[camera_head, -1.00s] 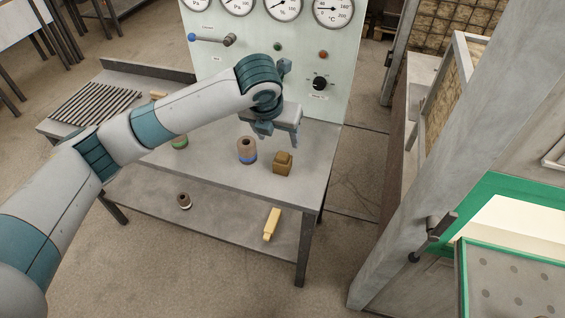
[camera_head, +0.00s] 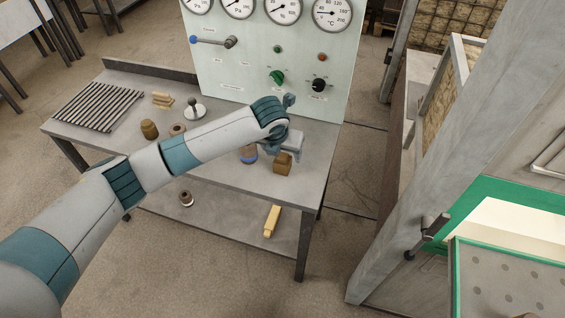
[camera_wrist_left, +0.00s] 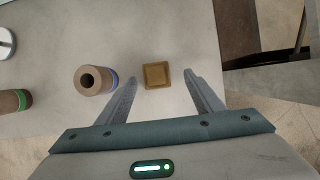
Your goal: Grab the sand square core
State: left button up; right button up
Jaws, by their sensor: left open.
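The sand square core (camera_head: 283,164) is a brown block with a narrower square top, standing on the metal table near its right end. In the left wrist view the core (camera_wrist_left: 157,75) lies ahead between the two fingers, nearer the middle of the gap. My left gripper (camera_head: 285,152) is just above and behind the core in the head view, pointing down. It is open and empty; its fingers (camera_wrist_left: 160,88) show apart on either side of the core in the wrist view, with no visible contact. My right gripper is not in view.
A brown cylinder with a blue band (camera_wrist_left: 95,80) stands close left of the core, just outside the left finger. A green-banded cylinder (camera_wrist_left: 14,101) lies farther left. The table's right edge is near. A gauge panel (camera_head: 265,50) stands behind; a yellow piece (camera_head: 272,221) lies on the lower shelf.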

aim_at(282, 156)
pick_arm(q)
jog(key=shift+w+a+f+p, duration=0.1)
jog(key=shift+w+f+p, duration=0.3)
jog(key=shift+f+p, duration=0.4)
jog(key=shift+p+x, duration=0.3)
jog(key=shift+x, duration=1.45)
jog(key=shift+a, duration=0.15)
jog(key=c, duration=1.3)
